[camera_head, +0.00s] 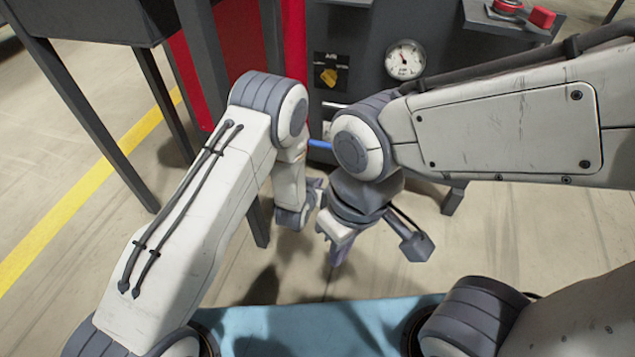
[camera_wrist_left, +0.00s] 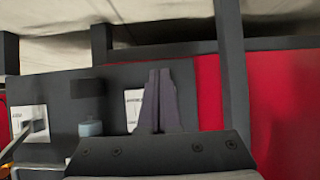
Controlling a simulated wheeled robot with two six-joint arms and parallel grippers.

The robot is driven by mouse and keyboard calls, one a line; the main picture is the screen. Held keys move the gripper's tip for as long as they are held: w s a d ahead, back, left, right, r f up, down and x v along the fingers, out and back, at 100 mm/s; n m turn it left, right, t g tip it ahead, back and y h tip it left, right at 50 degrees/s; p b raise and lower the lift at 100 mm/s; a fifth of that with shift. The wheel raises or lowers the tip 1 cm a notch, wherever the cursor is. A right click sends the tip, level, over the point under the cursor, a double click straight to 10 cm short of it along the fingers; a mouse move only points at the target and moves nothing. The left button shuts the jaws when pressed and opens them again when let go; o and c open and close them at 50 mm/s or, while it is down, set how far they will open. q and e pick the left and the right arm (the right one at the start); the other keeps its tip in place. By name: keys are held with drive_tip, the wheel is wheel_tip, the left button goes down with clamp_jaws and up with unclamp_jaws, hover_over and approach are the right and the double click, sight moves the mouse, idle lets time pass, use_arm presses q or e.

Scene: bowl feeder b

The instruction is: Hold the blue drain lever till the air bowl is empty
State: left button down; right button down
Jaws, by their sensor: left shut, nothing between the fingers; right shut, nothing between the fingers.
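A blue bar, which looks like the drain lever (camera_head: 319,144), shows in the head view between my two arms, on the front of the dark machine. Its ends are hidden. My left gripper (camera_wrist_left: 158,100) is shut and empty in the left wrist view, its fingers in front of a dark panel. In the head view it is mostly hidden by its own wrist, below the lever. A blue-grey cylinder (camera_wrist_left: 90,128) stands left of the fingers, apart from them; I cannot tell whether it is the air bowl. My right gripper (camera_head: 338,252) is shut and empty, pointing down over the floor.
Open floor lies below.

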use_arm(q)
wheel_tip(320, 180, up, 13)
drive_tip(key=s+p, duration=0.2)
drive_tip(key=p, duration=0.7)
drive_tip(key=shift+a, duration=0.35)
drive_tip(key=shift+w, duration=0.1)
idle(0.3)
